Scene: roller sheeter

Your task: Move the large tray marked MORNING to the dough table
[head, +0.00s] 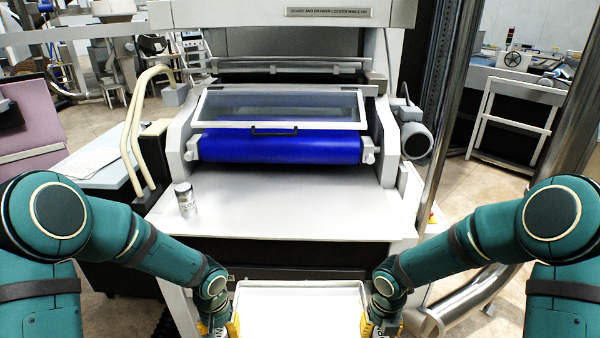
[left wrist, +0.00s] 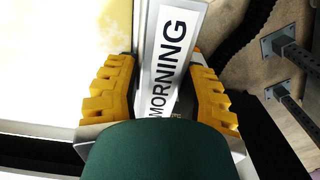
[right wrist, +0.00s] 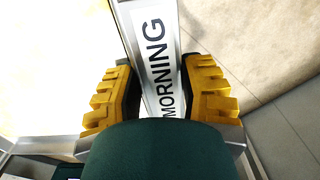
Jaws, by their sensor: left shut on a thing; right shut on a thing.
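The large white tray (head: 300,312) is at the bottom middle of the head view, in front of the machine; its near part is cut off by the frame edge. The word MORNING shows on its rim label in the left wrist view (left wrist: 170,60) and in the right wrist view (right wrist: 157,55). My left gripper (head: 225,326) is shut on the tray's left side wall. My right gripper (head: 379,326) is shut on its right side wall. The yellow fingers straddle the labelled walls in both wrist views.
The roller sheeter with a blue roller (head: 280,146) and a pale flat bed (head: 300,212) stands ahead. A flour can (head: 186,200) stands on the bed's left. A cream tubular rail (head: 130,140) is at left, a steel post (head: 465,110) at right. Floor shows on both sides.

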